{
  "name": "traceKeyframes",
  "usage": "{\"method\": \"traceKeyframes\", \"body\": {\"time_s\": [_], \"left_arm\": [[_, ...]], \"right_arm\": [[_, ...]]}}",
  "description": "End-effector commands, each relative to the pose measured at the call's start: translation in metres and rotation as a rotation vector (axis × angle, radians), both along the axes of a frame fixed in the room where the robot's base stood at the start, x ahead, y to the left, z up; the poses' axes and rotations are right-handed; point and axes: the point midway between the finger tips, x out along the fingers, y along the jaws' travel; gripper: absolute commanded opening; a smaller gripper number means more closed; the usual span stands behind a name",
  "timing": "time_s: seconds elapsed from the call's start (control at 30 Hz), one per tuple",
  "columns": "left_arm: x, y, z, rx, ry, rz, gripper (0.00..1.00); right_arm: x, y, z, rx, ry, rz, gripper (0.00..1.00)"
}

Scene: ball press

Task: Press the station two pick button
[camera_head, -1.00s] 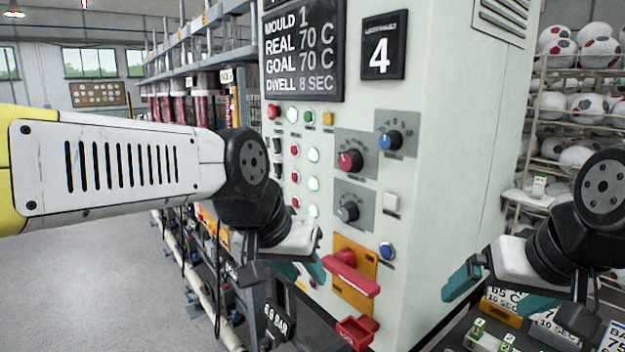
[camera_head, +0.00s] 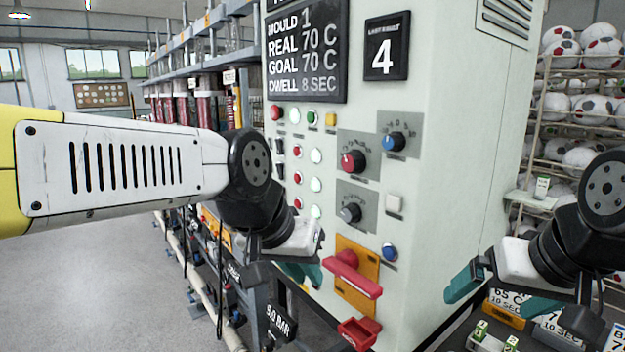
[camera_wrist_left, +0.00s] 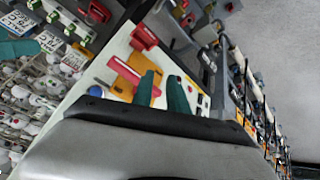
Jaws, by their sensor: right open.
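The press's pale control panel (camera_head: 415,150) fills the middle of the head view. My right gripper (camera_head: 498,292) is open and empty, right of the panel.
A red handle (camera_head: 352,275) on an orange plate and a red tray (camera_head: 359,332) stick out from the lower panel. A rack of footballs (camera_head: 575,100) stands at right. Pipes and racks run along the left, beside open grey floor (camera_head: 90,270).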

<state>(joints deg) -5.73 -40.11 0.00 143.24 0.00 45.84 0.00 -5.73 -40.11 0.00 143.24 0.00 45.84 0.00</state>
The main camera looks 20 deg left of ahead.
Motion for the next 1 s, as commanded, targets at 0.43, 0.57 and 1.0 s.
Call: {"method": "traceKeyframes", "body": {"time_s": [0.43, 0.57, 1.0], "left_arm": [[0.0, 0.0, 0.0, 0.0, 0.0, 0.0, 0.0], [0.0, 0.0, 0.0, 0.0, 0.0, 0.0, 0.0], [0.0, 0.0, 0.0, 0.0, 0.0, 0.0, 0.0]], "right_arm": [[0.0, 0.0, 0.0, 0.0, 0.0, 0.0, 0.98], [0.0, 0.0, 0.0, 0.0, 0.0, 0.0, 0.98], [0.0, 0.0, 0.0, 0.0, 0.0, 0.0, 0.98]]}}
